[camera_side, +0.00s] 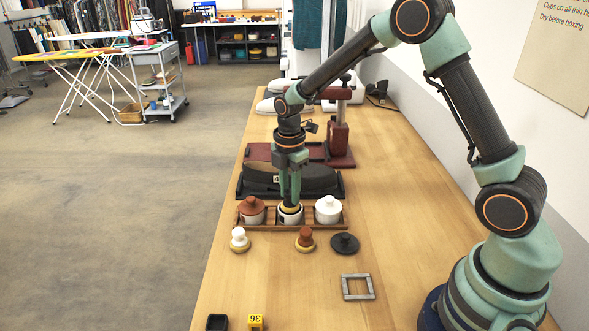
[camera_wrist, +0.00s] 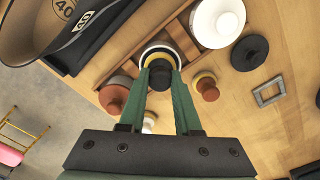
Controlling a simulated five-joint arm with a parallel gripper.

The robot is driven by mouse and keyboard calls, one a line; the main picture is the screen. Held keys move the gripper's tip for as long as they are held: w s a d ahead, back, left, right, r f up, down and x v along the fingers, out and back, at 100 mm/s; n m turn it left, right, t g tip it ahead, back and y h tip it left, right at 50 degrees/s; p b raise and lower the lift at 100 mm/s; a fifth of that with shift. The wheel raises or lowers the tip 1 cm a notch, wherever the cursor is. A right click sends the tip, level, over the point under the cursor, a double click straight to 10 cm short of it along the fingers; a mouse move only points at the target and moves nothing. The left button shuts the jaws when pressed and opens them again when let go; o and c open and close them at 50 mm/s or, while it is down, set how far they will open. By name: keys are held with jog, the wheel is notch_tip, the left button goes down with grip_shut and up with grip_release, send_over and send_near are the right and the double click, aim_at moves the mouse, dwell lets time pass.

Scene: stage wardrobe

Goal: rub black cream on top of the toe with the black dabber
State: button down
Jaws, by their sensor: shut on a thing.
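My gripper (camera_side: 290,200) points straight down over the middle pot of the wooden rack. It is shut on the black dabber, whose dark knob (camera_wrist: 160,74) shows between the green fingers in the wrist view. The dabber's yellowish base is down in the mouth of the open white pot (camera_side: 290,218), which also shows in the wrist view (camera_wrist: 149,53). The pot's contents are hidden. The black shoe (camera_side: 300,178) lies on a dark tray just behind the rack. In the wrist view, part of the shoe (camera_wrist: 40,25), marked 40, fills the upper left.
A brown-lidded pot (camera_side: 251,210) and a white-lidded pot (camera_side: 328,209) flank the open one. In front lie a white dabber (camera_side: 239,241), a brown dabber (camera_side: 305,240), a black lid (camera_side: 344,244) and a grey frame (camera_side: 357,287). A red-brown stand (camera_side: 339,135) rises behind the shoe.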

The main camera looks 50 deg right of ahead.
aim_at(290, 191)
jog(key=shift+f, duration=0.4)
dwell(0.3)
dwell(0.6)
jog(key=shift+r, duration=3.05)
jog(key=w+d+r, duration=0.5)
jog(key=w+d, duration=0.3)
jog(key=d, duration=0.4)
jog(key=shift+s+f, duration=0.15)
jog(key=shift+f, duration=2.95)
jog(key=shift+f, duration=0.65)
